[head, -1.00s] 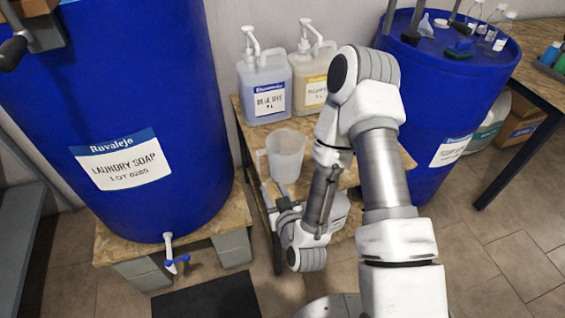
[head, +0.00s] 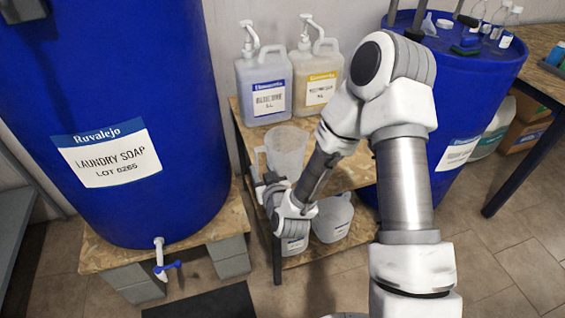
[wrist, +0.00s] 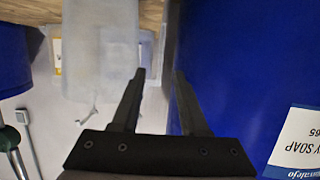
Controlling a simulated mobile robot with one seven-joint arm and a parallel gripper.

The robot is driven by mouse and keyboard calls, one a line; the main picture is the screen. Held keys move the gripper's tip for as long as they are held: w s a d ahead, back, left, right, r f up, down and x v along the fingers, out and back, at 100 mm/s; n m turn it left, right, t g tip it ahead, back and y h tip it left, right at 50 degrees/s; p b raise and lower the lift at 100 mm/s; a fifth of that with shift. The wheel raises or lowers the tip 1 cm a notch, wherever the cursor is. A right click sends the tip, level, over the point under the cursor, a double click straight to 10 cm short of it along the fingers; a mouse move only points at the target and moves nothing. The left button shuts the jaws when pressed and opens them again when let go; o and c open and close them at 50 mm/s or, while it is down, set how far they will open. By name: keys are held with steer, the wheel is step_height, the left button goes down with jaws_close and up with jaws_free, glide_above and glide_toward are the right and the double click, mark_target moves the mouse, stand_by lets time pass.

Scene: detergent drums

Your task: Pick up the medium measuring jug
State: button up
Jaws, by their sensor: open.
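A translucent measuring jug (head: 287,150) stands upright on the upper wooden shelf, with its handle on the left side. My gripper (head: 268,188) is in front of the jug near its handle side, and my wrist partly hides the jug's lower part. In the wrist view the jug (wrist: 100,50) appears large and pale, upside down, at upper left. There my gripper (wrist: 160,75) is open and empty, with its two fingers apart. The jug's handle lies beyond the gap between the fingertips, and I cannot tell if anything touches.
The blue laundry soap drum (head: 115,110) stands close on the left and fills the right of the wrist view. Two pump bottles, one blue-labelled (head: 266,88) and one yellow-labelled (head: 316,82), stand behind the jug. White containers (head: 333,217) sit on the lower shelf. Another blue drum (head: 455,90) stands right.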

mark_target(257, 162)
steer(key=b+x, duration=0.1)
steer(key=x, duration=0.6)
steer(key=shift+w+a+f+b, duration=0.1)
steer(key=shift+w+f+b, duration=0.05)
steer(key=shift+f+b, duration=0.15)
steer(key=shift+r, duration=0.1)
jaws_close()
stand_by(1.1)
